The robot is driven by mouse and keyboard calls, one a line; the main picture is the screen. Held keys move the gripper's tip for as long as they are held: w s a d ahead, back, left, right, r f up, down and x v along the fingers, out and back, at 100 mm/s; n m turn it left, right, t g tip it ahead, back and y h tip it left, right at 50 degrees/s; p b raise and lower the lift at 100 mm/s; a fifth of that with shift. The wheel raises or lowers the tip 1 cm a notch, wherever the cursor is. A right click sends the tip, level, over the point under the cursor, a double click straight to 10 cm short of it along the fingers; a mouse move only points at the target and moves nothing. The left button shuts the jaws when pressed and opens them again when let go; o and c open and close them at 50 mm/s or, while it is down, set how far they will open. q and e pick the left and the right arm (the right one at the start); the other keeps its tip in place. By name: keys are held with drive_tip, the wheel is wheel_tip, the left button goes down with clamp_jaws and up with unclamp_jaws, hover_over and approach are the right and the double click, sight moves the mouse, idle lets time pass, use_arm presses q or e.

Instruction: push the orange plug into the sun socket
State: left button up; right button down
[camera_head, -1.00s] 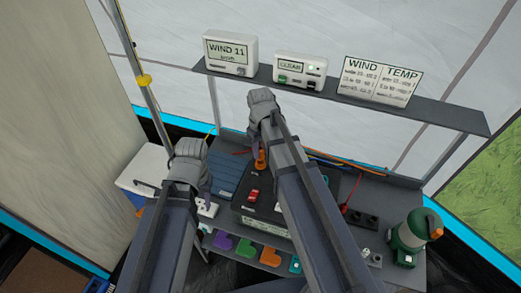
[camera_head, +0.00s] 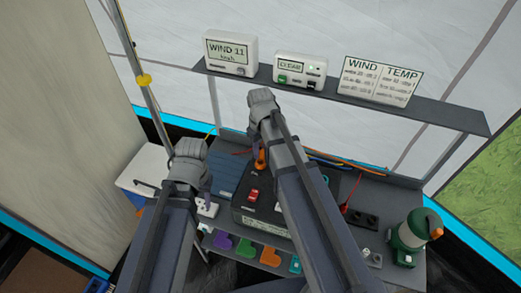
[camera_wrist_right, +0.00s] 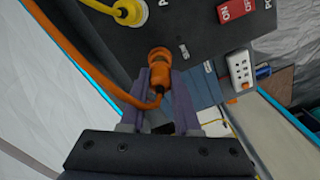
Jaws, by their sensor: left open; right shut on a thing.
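The orange plug (camera_head: 261,160) is at the back edge of the black power box (camera_head: 238,198). In the right wrist view the plug (camera_wrist_right: 160,62) sits between the fingers of my right gripper (camera_wrist_right: 160,84), which is shut on it, with its orange cable trailing left. The plug's head is against or just over the face of the box (camera_wrist_right: 190,25); I cannot tell how deep it sits. My left gripper (camera_head: 207,184) is open and empty, left of the box.
A yellow plug (camera_wrist_right: 130,12) sits on the box near the orange one. Red switches (camera_head: 253,196) are on the box. A white power strip (camera_wrist_right: 241,70) lies beside it. A shelf (camera_head: 320,97) with displays runs behind.

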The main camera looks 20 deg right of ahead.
sight(261, 156)
drive_tip(key=shift+f+b, duration=1.45)
drive_tip(key=shift+f, duration=0.1)
drive_tip(key=c, duration=0.6)
unclamp_jaws()
drive_tip(key=shift+r, duration=0.1)
drive_tip(key=shift+o, duration=0.2)
drive_tip(key=shift+r, duration=0.1)
wheel_tip(261, 156, up, 8)
drive_tip(key=p, duration=0.8)
drive_tip(key=shift+f, duration=0.2)
drive_tip(key=shift+s+a, duration=0.2)
drive_tip(key=s+a+f+h+b, duration=0.1)
drive_tip(key=s+a, duration=0.9)
drive_tip(key=s, duration=0.4)
drive_tip(key=shift+f+m+b, duration=0.3)
drive_tip(key=shift+m+b, duration=0.1)
